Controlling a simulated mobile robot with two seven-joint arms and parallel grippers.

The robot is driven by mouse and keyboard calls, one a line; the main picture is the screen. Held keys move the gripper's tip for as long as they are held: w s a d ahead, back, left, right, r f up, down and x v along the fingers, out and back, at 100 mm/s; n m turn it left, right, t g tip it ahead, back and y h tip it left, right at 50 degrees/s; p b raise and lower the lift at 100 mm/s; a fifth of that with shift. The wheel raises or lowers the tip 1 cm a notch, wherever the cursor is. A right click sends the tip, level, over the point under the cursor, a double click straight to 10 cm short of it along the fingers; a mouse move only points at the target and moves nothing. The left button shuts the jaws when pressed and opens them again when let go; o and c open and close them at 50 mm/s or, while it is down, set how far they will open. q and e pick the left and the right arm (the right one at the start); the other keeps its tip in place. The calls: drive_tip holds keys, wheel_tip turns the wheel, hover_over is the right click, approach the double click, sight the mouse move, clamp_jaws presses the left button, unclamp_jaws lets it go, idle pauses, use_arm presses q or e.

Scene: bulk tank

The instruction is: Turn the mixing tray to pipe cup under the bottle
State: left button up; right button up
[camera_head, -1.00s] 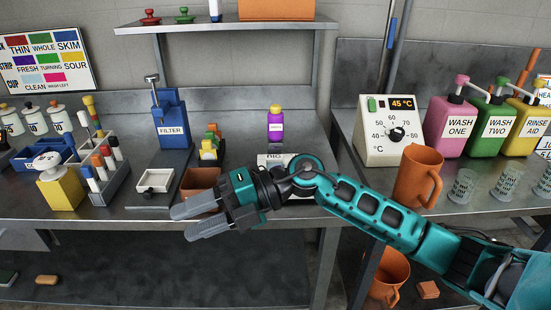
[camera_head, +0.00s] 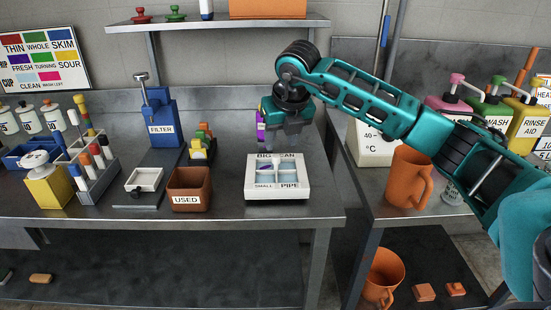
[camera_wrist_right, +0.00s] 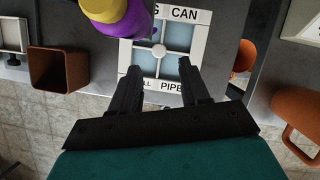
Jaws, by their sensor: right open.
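The mixing tray (camera_head: 250,177) is a white square tray with four pale cups, standing on the bench. Labels read BIG and CAN at the back, SMALL and PIPE in front. A small purple patch shows in the back-left area, near a round centre piece that shows in the wrist view (camera_wrist_right: 160,50). The bottle (camera_head: 261,128), purple with a yellow top, is partly hidden by my right gripper; it also shows in the wrist view (camera_wrist_right: 122,18), left of the fingers. My right gripper (camera_wrist_right: 165,78) is open, empty and pointing down above the tray. My left gripper is out of view.
A brown USED bin (camera_head: 190,190) stands left of the tray, with a small white dish (camera_head: 144,180) and the blue FILTER stand (camera_head: 161,122) beyond it. An orange jug (camera_head: 408,178) stands on the right bench. Bare bench lies in front of the tray.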

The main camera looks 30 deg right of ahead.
sight(276, 157)
drive_tip(key=x, duration=0.8)
clamp_jaws()
idle(0.5)
